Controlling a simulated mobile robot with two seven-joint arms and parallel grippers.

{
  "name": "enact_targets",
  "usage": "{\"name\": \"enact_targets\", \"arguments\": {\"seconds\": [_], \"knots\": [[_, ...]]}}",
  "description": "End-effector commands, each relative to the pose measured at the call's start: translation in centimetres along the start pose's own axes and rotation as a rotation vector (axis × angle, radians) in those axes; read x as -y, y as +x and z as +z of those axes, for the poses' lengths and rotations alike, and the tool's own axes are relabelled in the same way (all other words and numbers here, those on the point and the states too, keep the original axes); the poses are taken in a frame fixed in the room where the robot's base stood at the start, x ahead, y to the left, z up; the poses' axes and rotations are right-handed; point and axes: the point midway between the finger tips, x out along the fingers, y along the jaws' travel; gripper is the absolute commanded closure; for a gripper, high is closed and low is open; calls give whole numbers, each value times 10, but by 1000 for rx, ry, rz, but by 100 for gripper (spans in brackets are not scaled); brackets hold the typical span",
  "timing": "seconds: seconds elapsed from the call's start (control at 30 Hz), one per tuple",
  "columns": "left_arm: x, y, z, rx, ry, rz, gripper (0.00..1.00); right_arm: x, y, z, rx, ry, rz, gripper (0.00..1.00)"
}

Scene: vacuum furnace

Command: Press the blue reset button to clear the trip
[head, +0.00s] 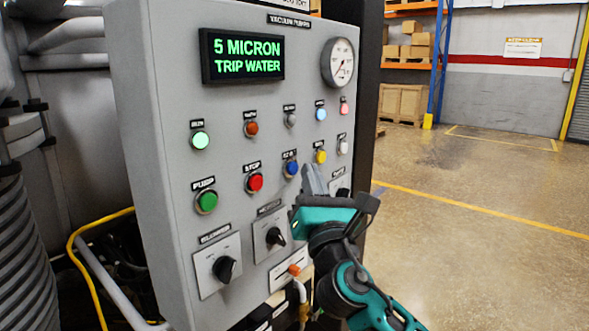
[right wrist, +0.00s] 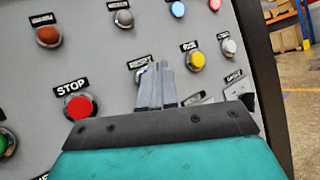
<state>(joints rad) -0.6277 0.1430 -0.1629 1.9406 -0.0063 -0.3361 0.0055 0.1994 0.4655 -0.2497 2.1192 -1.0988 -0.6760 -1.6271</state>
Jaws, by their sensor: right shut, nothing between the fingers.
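The blue reset button (head: 291,169) sits on the grey control panel (head: 160,150), right of the red stop button (head: 255,182). My right gripper (head: 309,172) is shut and empty, its fingertips just right of the blue button in the head view. In the right wrist view the shut fingers (right wrist: 155,70) point at the panel just below the reset label and hide most of the button behind them. I cannot tell whether the tips touch it. The display (head: 242,56) reads "5 MICRON TRIP WATER" in green. My left gripper is not in view.
A yellow button (head: 320,156) and a white one (head: 343,147) lie right of the blue button. A green pump button (head: 206,201) and black rotary knobs (head: 224,268) are on the left and below. Open floor (head: 460,210) lies to the right.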

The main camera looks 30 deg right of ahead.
Motion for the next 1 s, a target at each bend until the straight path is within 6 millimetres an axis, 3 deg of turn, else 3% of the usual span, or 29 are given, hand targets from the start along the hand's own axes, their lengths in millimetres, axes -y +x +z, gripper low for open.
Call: {"name": "enact_targets", "arguments": {"seconds": [1.0], "knots": [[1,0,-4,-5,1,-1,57,-5,7,-5,0,0,0,100]]}}
